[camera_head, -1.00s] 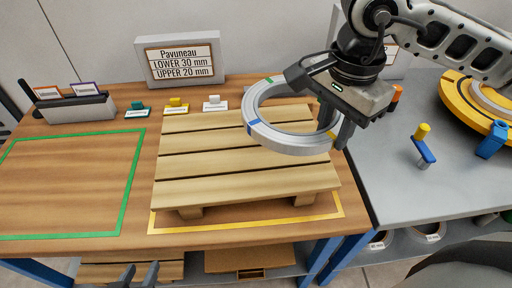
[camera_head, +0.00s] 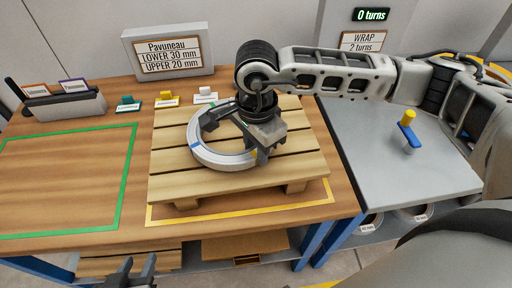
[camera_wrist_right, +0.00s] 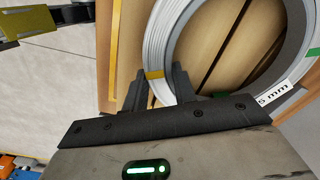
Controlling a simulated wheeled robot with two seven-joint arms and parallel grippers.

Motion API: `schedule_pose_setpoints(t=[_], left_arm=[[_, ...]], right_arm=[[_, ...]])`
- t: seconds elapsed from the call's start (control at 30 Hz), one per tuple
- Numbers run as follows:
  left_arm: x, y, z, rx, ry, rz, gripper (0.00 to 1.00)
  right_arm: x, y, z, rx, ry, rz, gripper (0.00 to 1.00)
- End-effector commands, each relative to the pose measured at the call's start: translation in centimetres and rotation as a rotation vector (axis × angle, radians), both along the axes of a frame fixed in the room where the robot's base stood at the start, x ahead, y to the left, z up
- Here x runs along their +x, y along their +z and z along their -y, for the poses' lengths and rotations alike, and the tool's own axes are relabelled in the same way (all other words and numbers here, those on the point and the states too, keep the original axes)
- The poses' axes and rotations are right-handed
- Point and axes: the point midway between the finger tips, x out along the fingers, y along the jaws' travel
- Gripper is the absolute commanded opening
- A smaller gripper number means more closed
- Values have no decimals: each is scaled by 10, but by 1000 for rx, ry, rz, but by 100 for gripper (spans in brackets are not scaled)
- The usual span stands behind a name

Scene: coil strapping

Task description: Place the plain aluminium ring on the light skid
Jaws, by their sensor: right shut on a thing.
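The plain aluminium ring (camera_head: 206,158) is a grey coil with small blue, green and yellow marks. It lies flat over the slats of the light wooden skid (camera_head: 290,179); I cannot tell whether it touches them. My right gripper (camera_head: 259,152) is shut on the ring's right side, and its arm reaches in from the right. In the right wrist view the ring (camera_wrist_right: 165,45) sits between the fingers (camera_wrist_right: 170,85), beside a yellow mark. My left gripper (camera_head: 140,272) shows only partly at the bottom edge, empty, with its fingers apart.
A yellow outline (camera_head: 230,217) surrounds the skid and a green outline (camera_head: 122,180) marks bare table at left. Behind stand a sign (camera_head: 170,55), small labelled blocks (camera_head: 166,98) and a card holder (camera_head: 65,105). A grey table (camera_head: 370,150) with a yellow-topped blue peg (camera_head: 408,128) stands right.

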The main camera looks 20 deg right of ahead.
Motion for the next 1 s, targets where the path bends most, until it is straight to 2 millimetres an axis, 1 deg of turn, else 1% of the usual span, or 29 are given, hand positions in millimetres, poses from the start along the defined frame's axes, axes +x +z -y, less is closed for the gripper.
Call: schedule_pose_setpoints(t=[0.13, 0.47, 0.5, 0.57, 0.87, 0.93, 1.0], left_arm=[[-2, -2, -1, 7, -2, -10, 36], [-2, -5, -1, 8, -2, -11, 36], [-2, -5, -1, 6, -2, -10, 36], [-2, -3, -1, 6, -2, -9, 36], [-1, 1, 0, 5, -2, -3, 36], [-1, 1, -1, 7, -3, -3, 36], [-1, 0, -1, 5, -2, -3, 36]], right_arm=[[2, -8, -1, 5, -1, 10, 0], [3, -11, -1, 5, -1, 11, 0], [1, -13, 0, 2, -1, 4, 33], [1, -13, 0, 2, -1, 3, 49], [1, -11, 0, 2, -1, 3, 49], [1, -8, 0, 2, -1, 5, 49], [1, 0, 0, 2, -1, 6, 49]])
